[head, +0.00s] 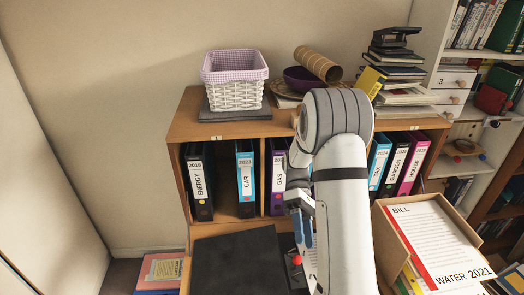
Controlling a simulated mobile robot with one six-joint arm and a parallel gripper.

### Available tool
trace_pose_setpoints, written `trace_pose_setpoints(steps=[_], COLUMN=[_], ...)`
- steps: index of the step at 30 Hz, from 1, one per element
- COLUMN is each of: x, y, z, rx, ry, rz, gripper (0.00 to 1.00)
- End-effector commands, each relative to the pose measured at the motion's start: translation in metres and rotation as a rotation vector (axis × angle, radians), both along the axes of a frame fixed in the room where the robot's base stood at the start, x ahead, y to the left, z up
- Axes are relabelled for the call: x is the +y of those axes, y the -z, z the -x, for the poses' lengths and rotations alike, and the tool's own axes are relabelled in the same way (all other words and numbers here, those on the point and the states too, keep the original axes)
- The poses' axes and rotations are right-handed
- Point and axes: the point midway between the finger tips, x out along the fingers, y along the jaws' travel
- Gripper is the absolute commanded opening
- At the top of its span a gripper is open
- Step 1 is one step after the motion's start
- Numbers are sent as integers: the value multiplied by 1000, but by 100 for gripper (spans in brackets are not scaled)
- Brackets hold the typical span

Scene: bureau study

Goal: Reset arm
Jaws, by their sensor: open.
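My arm rises from the bottom of the head view, bends at a grey joint and folds down in front of the wooden shelf unit (230,128). My gripper (303,236) points down, with two blue-tipped fingers apart and nothing seen between them. It hangs in front of the cubbies, just left of my forearm and right of a dark flat panel or box (238,264). A small red round thing (296,259) shows just below the fingers; I cannot tell what it belongs to. A white sheet is partly hidden behind my arm.
Binders marked ENERGY (198,182), CAR (245,180) and GAS (278,178) stand left of my arm; TAX, GARDEN and HOUSE (414,163) stand right. A white basket (234,80) and stacked books (402,75) are on top. A box with a BILL paper (432,243) is right.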

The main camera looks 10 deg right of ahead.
Motion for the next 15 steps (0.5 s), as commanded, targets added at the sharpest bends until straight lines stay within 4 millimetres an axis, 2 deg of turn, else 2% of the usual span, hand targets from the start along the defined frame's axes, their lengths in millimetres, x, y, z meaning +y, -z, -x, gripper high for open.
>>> trace_pose_setpoints(steps=[5, 15], x=[3, 19], y=[-10, -55], z=[5, 35], rx=[-67, -487], ry=[11, 168], rz=[54, 352], gripper=[46, 46])
